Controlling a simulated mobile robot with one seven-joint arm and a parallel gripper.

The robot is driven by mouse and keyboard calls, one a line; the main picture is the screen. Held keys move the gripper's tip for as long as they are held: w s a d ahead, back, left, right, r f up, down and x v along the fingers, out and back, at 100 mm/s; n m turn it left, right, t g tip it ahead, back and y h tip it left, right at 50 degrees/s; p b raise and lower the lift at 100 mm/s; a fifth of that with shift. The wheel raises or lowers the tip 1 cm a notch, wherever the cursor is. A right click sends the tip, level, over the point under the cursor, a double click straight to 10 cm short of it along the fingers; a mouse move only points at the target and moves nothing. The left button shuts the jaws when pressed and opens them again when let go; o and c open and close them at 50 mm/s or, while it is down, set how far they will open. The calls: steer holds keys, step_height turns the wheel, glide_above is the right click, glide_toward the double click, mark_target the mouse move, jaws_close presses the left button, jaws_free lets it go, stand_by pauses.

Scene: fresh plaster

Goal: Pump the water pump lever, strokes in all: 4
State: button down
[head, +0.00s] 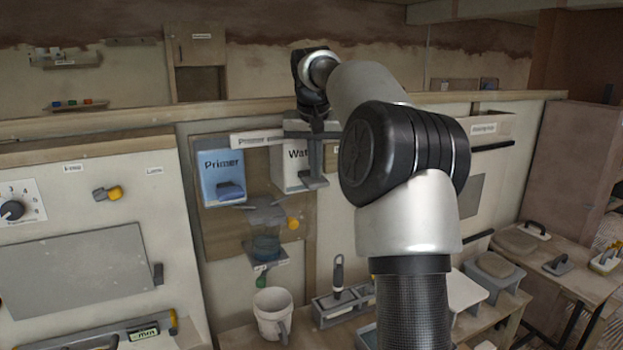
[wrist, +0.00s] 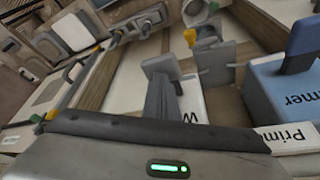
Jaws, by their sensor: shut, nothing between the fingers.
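The water pump is a white box (head: 292,180) on the wall panel; its label is partly hidden behind my arm and reads "Wat". Its grey lever (head: 314,183) sticks out in front with a flat pad. In the wrist view the lever pad (wrist: 162,67) lies just beyond my fingertips. My gripper (head: 318,137) is shut and empty, pointing down at the front of the water box. It also shows in the wrist view (wrist: 161,92). It is close to the lever; I cannot tell whether it touches.
A blue Primer box (head: 212,170) with a blue lever stands directly left of the water box. Below are a grey funnel (head: 265,212), a clear container (head: 266,245) and a white jug (head: 272,305). A grey tool caddy (head: 335,306) sits on the lower bench.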

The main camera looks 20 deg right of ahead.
steer(key=shift+f+b, duration=0.65)
steer(key=shift+f, duration=0.6)
step_height(320, 180, up, 4)
steer(key=p, duration=0.4)
steer(key=shift+r+p, duration=0.2)
steer(key=shift+p, duration=0.1)
steer(key=shift+f, duration=0.1)
steer(key=shift+f, duration=0.1)
steer(key=shift+f+b, duration=1.55)
steer(key=shift+f, duration=0.45)
step_height(320, 180, up, 4)
steer(key=p, duration=0.4)
steer(key=shift+r+p, duration=0.15)
steer(key=shift+p, duration=0.15)
